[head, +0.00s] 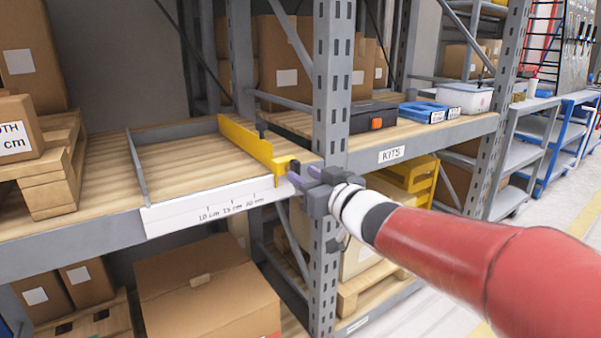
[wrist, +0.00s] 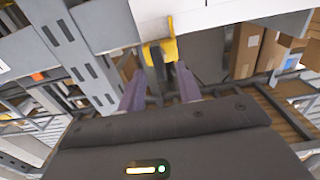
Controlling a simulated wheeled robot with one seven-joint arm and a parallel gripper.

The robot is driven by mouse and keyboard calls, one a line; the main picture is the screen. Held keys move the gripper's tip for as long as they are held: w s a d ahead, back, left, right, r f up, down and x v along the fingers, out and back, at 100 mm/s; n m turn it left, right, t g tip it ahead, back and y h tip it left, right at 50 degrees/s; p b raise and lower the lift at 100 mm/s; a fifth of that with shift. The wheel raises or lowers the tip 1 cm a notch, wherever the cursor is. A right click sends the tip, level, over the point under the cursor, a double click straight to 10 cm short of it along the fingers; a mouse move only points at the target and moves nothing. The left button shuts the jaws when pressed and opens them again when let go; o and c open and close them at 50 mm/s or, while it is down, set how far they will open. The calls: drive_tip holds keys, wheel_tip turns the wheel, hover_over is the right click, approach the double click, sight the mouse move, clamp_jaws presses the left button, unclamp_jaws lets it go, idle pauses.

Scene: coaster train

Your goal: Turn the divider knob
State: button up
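The yellow divider (head: 246,142) stands on the wooden shelf at the right side of a grey-framed bay, its front end bent over the shelf edge. A small dark knob (head: 294,167) sits at that front end. My gripper (head: 303,178) is right in front of it, fingers pointing at the knob. In the wrist view the two purple fingers (wrist: 161,70) are apart, with the yellow front end (wrist: 164,49) just beyond and between their tips. I cannot tell whether they touch the knob, which is partly hidden.
A white scale strip (head: 215,208) with cm marks runs along the shelf front. A grey rack upright (head: 331,95) stands close beside my gripper. A cardboard box (head: 205,295) sits below.

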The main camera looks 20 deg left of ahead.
sight(294, 170)
drive_tip(key=shift+x, duration=1.45)
clamp_jaws()
drive_tip(key=shift+f+n, duration=0.1)
drive_tip(key=shift+n, duration=0.2)
drive_tip(key=n+b, duration=0.3)
drive_tip(key=n, duration=0.4)
drive_tip(key=n+b, duration=0.4)
drive_tip(key=n, duration=0.3)
drive_tip(key=n+b, duration=0.4)
drive_tip(key=n, duration=0.3)
drive_tip(key=shift+s+a+f, duration=0.1)
drive_tip(key=shift+s+f, duration=0.05)
drive_tip(key=shift+f, duration=0.25)
